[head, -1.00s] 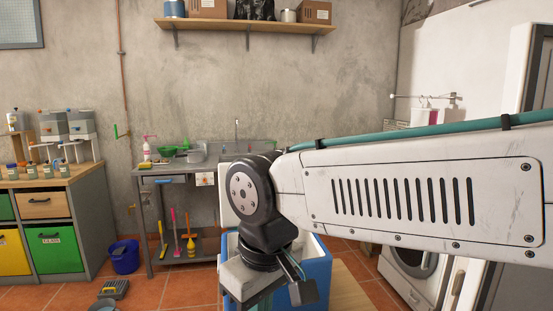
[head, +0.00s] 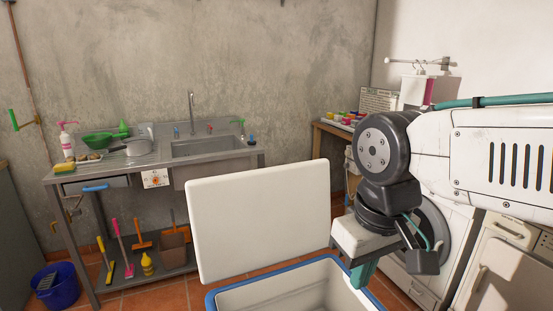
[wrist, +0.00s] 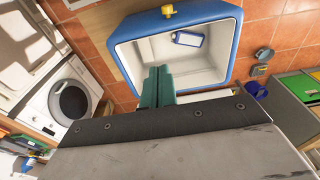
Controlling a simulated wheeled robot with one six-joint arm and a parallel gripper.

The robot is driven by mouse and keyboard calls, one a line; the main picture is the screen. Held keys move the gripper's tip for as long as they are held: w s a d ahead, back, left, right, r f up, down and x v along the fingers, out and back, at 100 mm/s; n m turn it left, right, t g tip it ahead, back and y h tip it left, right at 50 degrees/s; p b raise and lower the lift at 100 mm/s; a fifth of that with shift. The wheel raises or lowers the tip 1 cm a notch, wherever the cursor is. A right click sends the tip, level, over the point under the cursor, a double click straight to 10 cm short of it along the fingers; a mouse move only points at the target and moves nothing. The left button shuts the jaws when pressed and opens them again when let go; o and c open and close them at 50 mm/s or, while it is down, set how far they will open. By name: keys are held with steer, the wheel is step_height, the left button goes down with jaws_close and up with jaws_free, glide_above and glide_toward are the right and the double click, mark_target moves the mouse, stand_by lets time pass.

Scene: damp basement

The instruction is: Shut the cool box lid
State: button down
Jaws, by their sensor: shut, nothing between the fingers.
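The cool box (head: 213,300) stands open at the bottom of the head view, with a blue rim and a pale, hollow inside. Its white lid (head: 260,220) stands up, tilted back, at the far side of the opening. My gripper (head: 362,274) points down near the box's right side, right of the lid, its green fingers together and empty. In the wrist view the fingers (wrist: 158,86) overlap the box opening, and the blue box wall (wrist: 126,58) shows. I cannot tell whether the fingers touch the box.
A metal sink bench (head: 120,171) stands behind the lid, with brushes beneath and a blue bucket (head: 56,285) at its left. A washing machine (wrist: 69,101) and a pale cabinet (head: 503,262) are on the right in the head view. Tiled floor shows between.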

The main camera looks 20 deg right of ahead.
steer(key=w+r+g, duration=0.1)
steer(key=w+r, duration=0.4)
steer(key=w, duration=0.6)
steer(key=w+a+r+g, duration=0.1)
steer(key=w+r, duration=0.4)
steer(key=w, duration=0.7)
steer(key=w+r+g, duration=0.1)
steer(key=w+r, duration=0.4)
steer(key=w, duration=0.6)
steer(key=w+a+f, duration=0.2)
steer(key=w+f, duration=0.2)
steer(key=w, duration=0.9)
steer(key=s+f, duration=0.6)
steer(key=f, duration=0.3)
steer(key=shift+s+f+g, duration=0.15)
steer(key=shift+f+g, duration=0.2)
steer(key=shift+g, duration=0.05)
steer(key=shift+d, duration=0.1)
